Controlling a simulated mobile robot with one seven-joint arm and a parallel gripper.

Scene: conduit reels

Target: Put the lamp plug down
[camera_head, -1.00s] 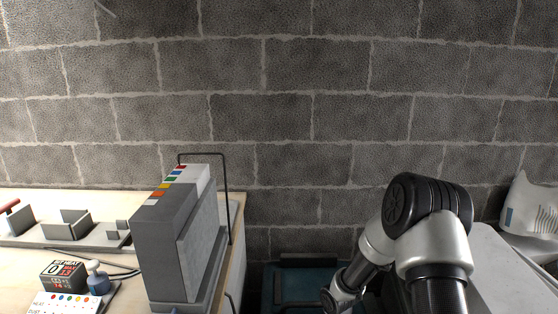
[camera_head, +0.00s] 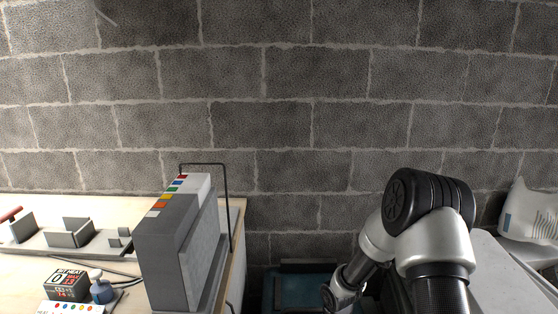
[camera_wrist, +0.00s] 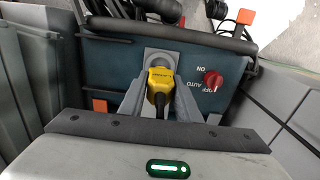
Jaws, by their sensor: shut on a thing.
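In the wrist view, my gripper (camera_wrist: 157,98) is shut on a yellow plug (camera_wrist: 160,78) with a dark cable end pointing toward the camera. The gripper and plug are out of sight in the head view, where only my arm shows at the lower right.
Right of the plug, a red knob (camera_wrist: 213,80) is marked ON, OFF and AUTO. Black cables and a dark bar lie beyond the panel. In the head view, a grey box (camera_head: 172,254) stands on the wooden bench (camera_head: 112,207) at left; a white bag (camera_head: 530,212) is at far right.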

